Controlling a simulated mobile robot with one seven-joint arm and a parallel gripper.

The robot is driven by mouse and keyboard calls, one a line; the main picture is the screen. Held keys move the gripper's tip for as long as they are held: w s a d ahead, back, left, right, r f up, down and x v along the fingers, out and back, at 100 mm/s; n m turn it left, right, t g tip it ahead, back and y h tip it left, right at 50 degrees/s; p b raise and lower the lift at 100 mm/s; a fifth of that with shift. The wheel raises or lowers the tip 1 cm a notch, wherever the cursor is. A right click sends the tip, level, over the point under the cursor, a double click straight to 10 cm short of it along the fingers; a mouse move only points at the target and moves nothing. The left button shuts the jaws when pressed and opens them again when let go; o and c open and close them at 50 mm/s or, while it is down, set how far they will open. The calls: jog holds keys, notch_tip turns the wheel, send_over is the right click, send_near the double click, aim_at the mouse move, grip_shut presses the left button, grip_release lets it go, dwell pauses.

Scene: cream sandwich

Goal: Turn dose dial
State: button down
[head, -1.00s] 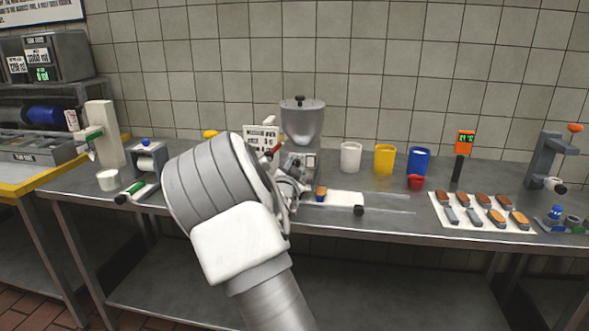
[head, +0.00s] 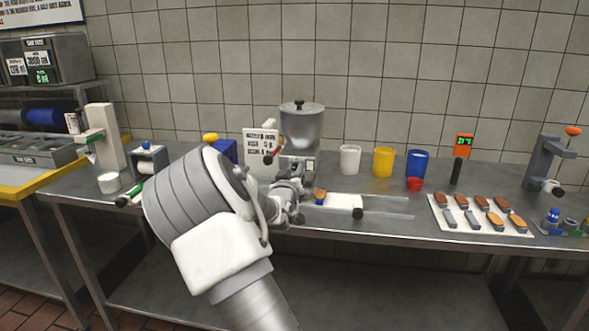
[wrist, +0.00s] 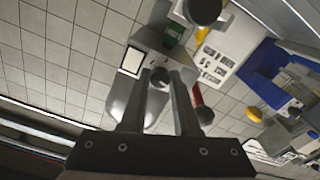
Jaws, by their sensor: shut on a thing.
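The dosing machine stands at the middle of the bench in the head view, with a steel hopper (head: 302,126) on top. My gripper (head: 291,196) is low at its front, and my wrist hides part of the machine. In the wrist view my two fingers (wrist: 168,76) stand on either side of a small dark round knob (wrist: 158,79) on the grey machine body. My gripper is shut on this knob, which appears to be the dose dial. Any marking on it is too small to read.
A red lever with a dark ball (head: 269,159) sits beside a white printed card (head: 259,142), close to my gripper. A wafer tray (head: 345,203) lies just right. White (head: 349,159), yellow (head: 383,162) and blue (head: 417,164) cups stand farther right.

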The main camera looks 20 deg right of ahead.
jog(key=n+p, duration=0.1)
jog(key=n, duration=0.3)
jog(key=shift+n, duration=0.3)
jog(key=shift+n+p, duration=0.4)
jog(key=shift+n, duration=1.5)
jog(key=c, duration=0.6)
grip_release()
jog(key=shift+c, duration=0.2)
jog(key=shift+s, duration=0.1)
jog(key=p+v, duration=0.2)
jog(key=v, duration=1.5)
jog(key=shift+s+a, duration=0.15)
